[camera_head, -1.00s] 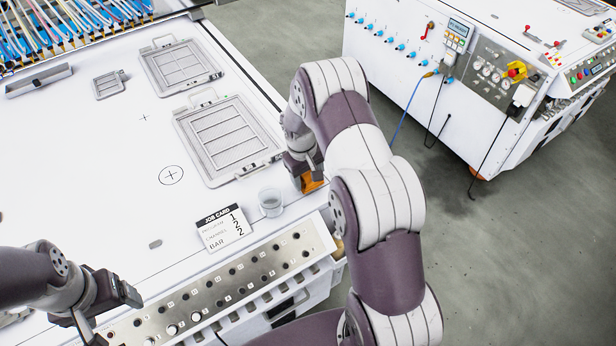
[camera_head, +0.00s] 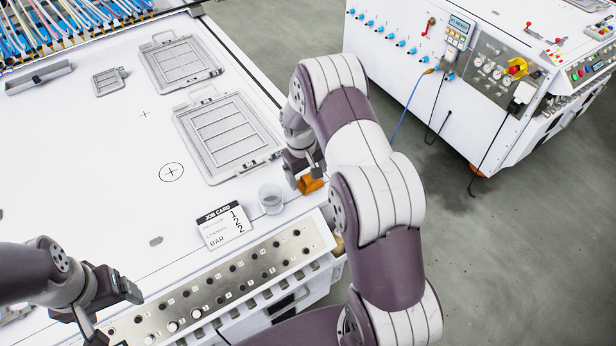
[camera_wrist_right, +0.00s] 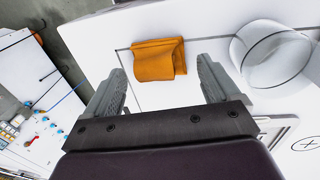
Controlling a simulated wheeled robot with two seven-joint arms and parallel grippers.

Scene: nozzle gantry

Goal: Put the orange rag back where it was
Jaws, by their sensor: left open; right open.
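The orange rag (camera_head: 311,185) lies folded on the white table top near its right edge, partly hidden by my right arm in the head view. In the right wrist view the rag (camera_wrist_right: 158,60) rests within a thin dark outline on the table. My right gripper (camera_head: 296,178) is just beside the rag. In the wrist view its fingers (camera_wrist_right: 160,88) are spread apart with nothing between them, and the rag shows beyond their tips. My left gripper (camera_head: 105,315) is open over the control strip at the lower left, away from the rag.
A clear cup (camera_head: 271,199) stands close to the rag's left, also in the wrist view (camera_wrist_right: 275,55). A job card (camera_head: 224,228) lies left of it. Framed grids (camera_head: 228,135) lie behind. A button panel (camera_head: 210,285) runs along the front edge. The table's middle is clear.

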